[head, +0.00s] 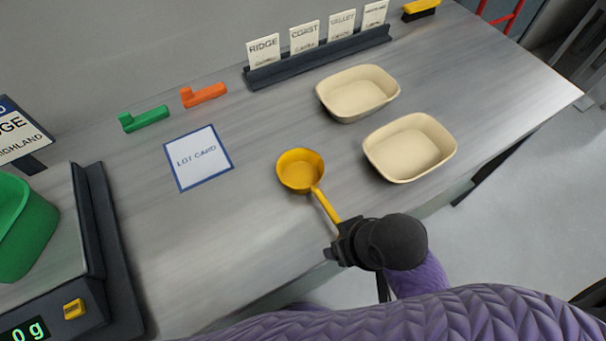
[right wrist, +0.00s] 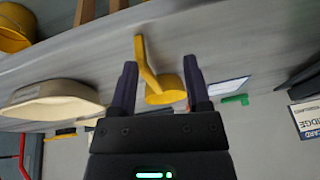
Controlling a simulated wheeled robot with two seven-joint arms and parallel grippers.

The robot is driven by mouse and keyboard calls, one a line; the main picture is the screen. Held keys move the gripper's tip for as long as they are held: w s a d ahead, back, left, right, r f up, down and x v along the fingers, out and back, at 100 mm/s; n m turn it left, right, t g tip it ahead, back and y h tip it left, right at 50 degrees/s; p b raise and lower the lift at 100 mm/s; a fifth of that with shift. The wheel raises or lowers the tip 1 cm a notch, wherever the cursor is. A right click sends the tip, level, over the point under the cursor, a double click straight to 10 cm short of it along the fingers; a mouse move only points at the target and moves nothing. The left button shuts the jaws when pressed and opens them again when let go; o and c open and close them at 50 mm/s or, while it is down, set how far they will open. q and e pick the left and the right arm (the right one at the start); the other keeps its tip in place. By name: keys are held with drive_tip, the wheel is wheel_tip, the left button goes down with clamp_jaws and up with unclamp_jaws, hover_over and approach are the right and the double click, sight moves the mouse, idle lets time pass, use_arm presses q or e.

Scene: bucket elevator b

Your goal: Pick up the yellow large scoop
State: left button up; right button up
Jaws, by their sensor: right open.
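The yellow large scoop (head: 299,170) lies on the metal bench, its bowl toward the middle and its handle pointing toward the front edge. In the head view my right gripper (head: 340,238) is at the end of the handle. In the right wrist view the two dark fingers are apart (right wrist: 160,88), and the scoop (right wrist: 165,90) shows between and beyond them. My right gripper is open. I cannot tell whether a finger touches the handle. My left gripper is not in view.
Two cream trays (head: 358,112) (head: 410,179) stand right of the scoop. A lot card (head: 198,158), a green piece (head: 144,119) and an orange piece (head: 204,95) lie to its left. A scale with a green container (head: 38,232) is at far left. A card rack (head: 318,57) stands behind.

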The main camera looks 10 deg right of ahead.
drive_tip(key=w+a+r+n+y, duration=0.2)
drive_tip(key=w+a, duration=0.2)
drive_tip(key=a, duration=0.2)
wheel_tip(320, 180, up, 4)
drive_tip(key=g+h, duration=0.3)
drive_tip(key=h, duration=0.1)
hover_over(321, 195)
drive_tip(key=shift+w+a+m, duration=0.2)
drive_tip(key=shift+a+m, duration=0.1)
drive_tip(key=shift+a, duration=0.1)
drive_tip(key=f+b, duration=0.1)
drive_tip(key=f, duration=0.2)
drive_tip(key=f+b, duration=0.2)
drive_tip(key=f, duration=0.1)
drive_tip(key=d+f+b, duration=0.1)
drive_tip(key=f+b, duration=0.1)
drive_tip(key=f, duration=0.1)
drive_tip(key=shift+s+f, duration=0.25)
drive_tip(key=shift+f, duration=0.15)
drive_tip(key=shift+a+r, duration=0.1)
clamp_jaws()
